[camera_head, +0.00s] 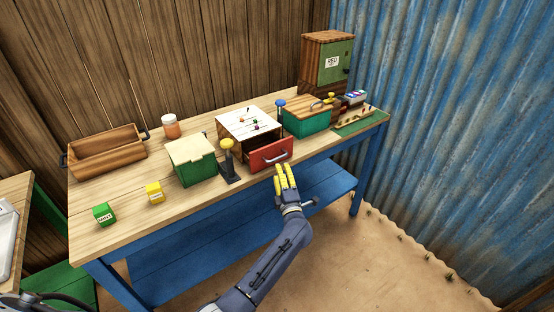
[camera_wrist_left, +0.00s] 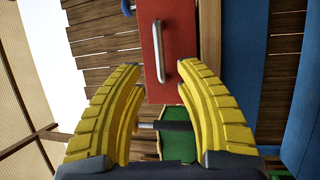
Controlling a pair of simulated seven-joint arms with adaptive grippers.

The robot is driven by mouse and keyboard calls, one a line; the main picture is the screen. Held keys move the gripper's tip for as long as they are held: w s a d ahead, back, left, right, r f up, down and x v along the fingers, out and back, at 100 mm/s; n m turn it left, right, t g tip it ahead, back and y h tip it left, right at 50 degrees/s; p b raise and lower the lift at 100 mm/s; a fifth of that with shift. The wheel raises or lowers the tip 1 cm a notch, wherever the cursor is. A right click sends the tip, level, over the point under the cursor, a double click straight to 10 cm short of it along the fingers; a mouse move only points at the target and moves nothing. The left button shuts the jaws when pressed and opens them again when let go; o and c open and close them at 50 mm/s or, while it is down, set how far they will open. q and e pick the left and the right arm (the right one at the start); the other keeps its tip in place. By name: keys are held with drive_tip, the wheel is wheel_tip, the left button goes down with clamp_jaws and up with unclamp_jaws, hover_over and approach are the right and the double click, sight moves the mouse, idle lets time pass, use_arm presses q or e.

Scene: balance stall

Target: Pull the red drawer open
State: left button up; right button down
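The red drawer (camera_head: 268,157) sits in a small cabinet with a white top (camera_head: 246,121) on the workbench. Its red front stands out from the cabinet body, with a gap behind it, so it is partly open. A pale bar handle (camera_head: 277,157) is on the front. My left gripper (camera_head: 285,169) is just in front of and below the drawer front, with its yellow fingers apart. In the left wrist view, the red front (camera_wrist_left: 152,82) and handle (camera_wrist_left: 158,50) lie ahead, between the lines of the open fingers (camera_wrist_left: 158,75); nothing is gripped. My right gripper is not in view.
A yellow-knobbed post (camera_head: 228,160) and a green box (camera_head: 196,162) stand left of the drawer. A teal box with a wooden lid (camera_head: 306,122) stands to its right. A wooden tray (camera_head: 107,152) is at the far left. Floor space before the bench is clear.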

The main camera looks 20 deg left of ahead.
sight(277, 158)
use_arm(q)
drive_tip(key=x, duration=0.7)
drive_tip(key=shift+w+a, duration=0.1)
drive_tip(key=shift+o, duration=0.3)
clamp_jaws()
drive_tip(key=shift+r, duration=0.1)
